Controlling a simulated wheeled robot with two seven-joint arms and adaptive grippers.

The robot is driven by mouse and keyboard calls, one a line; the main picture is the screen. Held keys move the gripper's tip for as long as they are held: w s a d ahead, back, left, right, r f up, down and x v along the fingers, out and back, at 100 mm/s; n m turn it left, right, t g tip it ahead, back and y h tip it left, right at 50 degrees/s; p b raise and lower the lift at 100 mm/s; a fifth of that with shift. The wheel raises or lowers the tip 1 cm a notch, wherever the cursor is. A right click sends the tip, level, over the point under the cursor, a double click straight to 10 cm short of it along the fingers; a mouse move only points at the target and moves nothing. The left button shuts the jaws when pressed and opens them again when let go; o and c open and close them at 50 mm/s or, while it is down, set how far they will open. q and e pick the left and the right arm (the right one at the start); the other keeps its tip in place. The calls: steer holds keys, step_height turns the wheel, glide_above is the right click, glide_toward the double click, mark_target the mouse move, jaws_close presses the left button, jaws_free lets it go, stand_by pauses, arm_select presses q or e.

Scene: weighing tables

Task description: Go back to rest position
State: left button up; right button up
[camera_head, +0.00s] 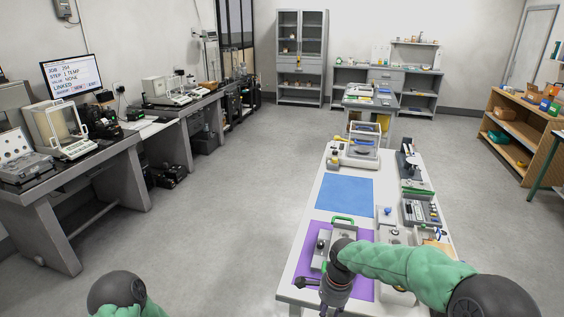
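My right arm comes in from the right over the near end of the long white table (306,254). My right gripper (318,296) is dark and hangs at the table's near left edge, over or beside the purple mat (362,290). Its fingertips are small and partly cut by the bottom edge, so whether it is open or shut is unclear. A grey device with a green handle (342,221) sits on the purple mat, partly behind my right wrist. Only part of my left arm shows at the lower left; my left gripper is out of view.
A blue mat (345,191) and a clear-walled balance (360,146) lie farther along the table. Trays (421,212) line its right side. The left bench (85,170) carries a monitor (72,77) and instruments. Open grey floor (220,220) lies between.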

steer(key=s+a+f+n+y, duration=0.2)
steer(key=s+f+n, duration=0.9)
steer(key=s+f, duration=1.1)
step_height(320, 180, down, 4)
steer(key=shift+a+r+t+y, duration=0.1)
steer(key=shift+a+t+y, duration=0.2)
steer(key=shift+a+y, duration=0.15)
